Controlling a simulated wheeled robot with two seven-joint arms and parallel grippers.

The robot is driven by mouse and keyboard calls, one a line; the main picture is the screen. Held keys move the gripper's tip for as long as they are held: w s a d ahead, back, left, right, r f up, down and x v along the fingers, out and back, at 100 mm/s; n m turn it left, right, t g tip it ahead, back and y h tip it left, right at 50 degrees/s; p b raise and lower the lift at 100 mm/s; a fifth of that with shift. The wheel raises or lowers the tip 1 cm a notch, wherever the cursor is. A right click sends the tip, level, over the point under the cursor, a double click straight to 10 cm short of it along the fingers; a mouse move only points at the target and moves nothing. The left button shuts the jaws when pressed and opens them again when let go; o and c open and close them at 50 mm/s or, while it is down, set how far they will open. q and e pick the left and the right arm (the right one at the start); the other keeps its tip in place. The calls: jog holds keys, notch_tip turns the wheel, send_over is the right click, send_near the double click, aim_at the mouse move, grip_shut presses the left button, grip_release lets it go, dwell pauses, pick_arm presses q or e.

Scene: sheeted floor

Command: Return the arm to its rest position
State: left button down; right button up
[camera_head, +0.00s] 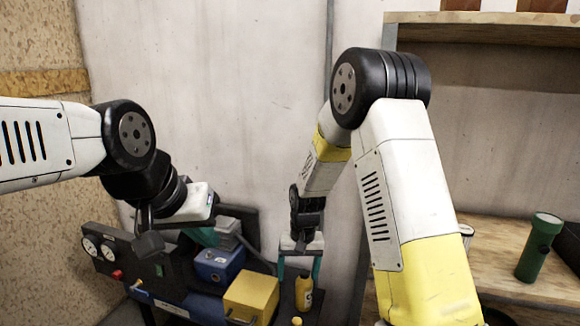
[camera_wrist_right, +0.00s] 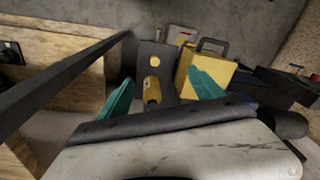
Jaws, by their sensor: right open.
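My right arm (camera_head: 410,180) reaches down in the middle of the head view. Its gripper (camera_head: 299,270) points downward with its teal fingers spread apart. The right wrist view also shows this gripper (camera_wrist_right: 160,92) open, with nothing held between its fingers. A small yellow bottle (camera_head: 303,292) stands just below it, and shows between and beyond the fingers in the wrist view (camera_wrist_right: 152,92). My left arm (camera_head: 50,145) comes in from the left, bent downward. Its gripper (camera_head: 205,236) is mostly hidden behind its own wrist, with only a bit of teal showing.
A yellow box (camera_head: 250,295) and a blue device (camera_head: 218,265) stand left of the right gripper. A gauge panel (camera_head: 108,255) is at the far left. A wooden shelf (camera_head: 500,265) with a green flashlight (camera_head: 538,248) is on the right. A pale wall rises behind.

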jog(key=s+d+r+t+y, duration=0.1)
jog(key=s+d+r, duration=0.25)
jog(key=r, duration=0.55)
jog(key=s+d+r+t, duration=0.1)
jog(key=s+d+r, duration=0.25)
jog(key=r, duration=0.65)
jog(key=s+d+r+t, duration=0.1)
jog(key=s+d+r, duration=0.1)
jog(key=s+r, duration=0.2)
jog(key=s+d+r+t, duration=0.2)
jog(key=s+d+r, duration=0.1)
jog(key=s, duration=0.6)
jog(key=shift+r+m, duration=0.3)
jog(key=shift+r, duration=0.05)
jog(key=shift+s, duration=0.15)
